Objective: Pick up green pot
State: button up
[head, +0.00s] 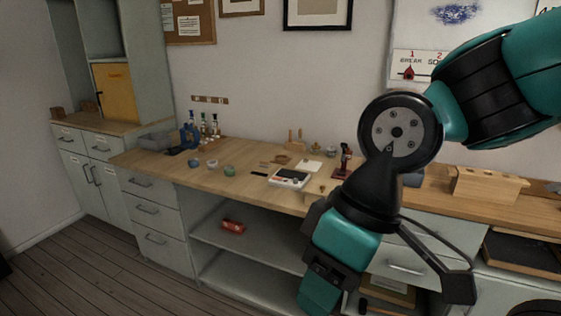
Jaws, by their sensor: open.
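A small green pot (229,171) stands on the wooden worktop, left of centre. It is the rightmost of three small round pots in a loose row. The green pot is in plain sight and is not touched by my gripper.
Bottles (204,128) and a blue tool (187,138) stand behind. A red object (233,226) lies on the shelf below. The floor (100,260) at left is clear.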

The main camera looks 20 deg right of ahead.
aim_at(229, 171)
jog(key=u, duration=0.25)
jog(key=i, duration=0.3)
jog(key=u, duration=0.75)
jog(key=i, duration=1.65)
jog(key=z, duration=0.65)
jog(key=i, duration=0.65)
jog(key=z, duration=1.05)
jog(key=i, duration=0.25)
jog(key=z, duration=0.2)
